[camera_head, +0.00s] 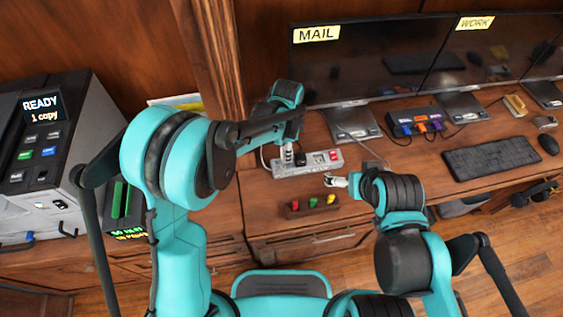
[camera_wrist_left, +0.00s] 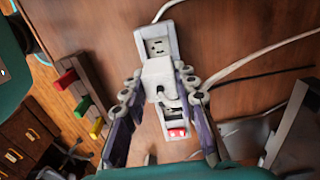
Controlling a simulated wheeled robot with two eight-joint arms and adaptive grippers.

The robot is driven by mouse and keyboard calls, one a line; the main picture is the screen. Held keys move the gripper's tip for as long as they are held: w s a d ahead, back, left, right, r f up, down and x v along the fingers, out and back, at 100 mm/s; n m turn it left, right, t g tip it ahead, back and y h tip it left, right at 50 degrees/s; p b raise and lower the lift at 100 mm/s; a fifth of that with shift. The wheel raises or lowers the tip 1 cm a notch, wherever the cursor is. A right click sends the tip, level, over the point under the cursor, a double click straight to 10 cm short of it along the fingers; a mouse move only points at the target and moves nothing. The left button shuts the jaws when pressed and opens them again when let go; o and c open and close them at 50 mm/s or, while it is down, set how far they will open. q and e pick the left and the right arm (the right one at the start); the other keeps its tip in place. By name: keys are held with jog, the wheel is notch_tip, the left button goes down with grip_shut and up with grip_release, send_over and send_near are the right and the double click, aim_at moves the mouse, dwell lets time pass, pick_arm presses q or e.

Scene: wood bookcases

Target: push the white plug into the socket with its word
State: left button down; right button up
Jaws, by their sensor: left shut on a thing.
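The white plug (camera_wrist_left: 157,72) is between the fingers of my left gripper (camera_wrist_left: 158,88), which is shut on it. It is over the white power strip (camera_wrist_left: 158,40), beside an open socket. I cannot tell whether it is seated or just above. In the head view my left gripper (camera_head: 288,158) is at the left part of the power strip (camera_head: 318,168). A dark plug or socket and a red switch (camera_wrist_left: 177,133) show further along the strip. No word on the strip is readable. My right gripper (camera_head: 336,181) is just in front of the strip; its opening is unclear.
A wooden block (camera_head: 298,210) with red, green and yellow pegs lies near the desk's front edge. Monitors labelled MAIL (camera_head: 350,70) and WORK (camera_head: 480,60) stand behind. A dark hub (camera_head: 415,121) and keyboard (camera_head: 490,157) are to the right. Pale cables (camera_wrist_left: 250,65) cross the desk near the strip.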

aim_at(282, 150)
pick_arm(q)
jog(key=shift+s+a+f, duration=0.1)
jog(key=shift+a+f, duration=0.35)
jog(key=shift+a, duration=0.25)
jog(key=shift+f+b, duration=0.95)
jog(key=shift+f, duration=1)
jog(key=shift+f, duration=0.15)
jog(key=c, duration=1.2)
grip_release()
jog(key=shift+r, duration=0.2)
notch_tip(282, 150, up, 11)
jog(key=p, duration=0.3)
jog(key=shift+f+p, duration=0.1)
jog(key=shift+p, duration=0.3)
jog(key=shift+a+r, duration=0.1)
jog(key=shift+r, duration=0.6)
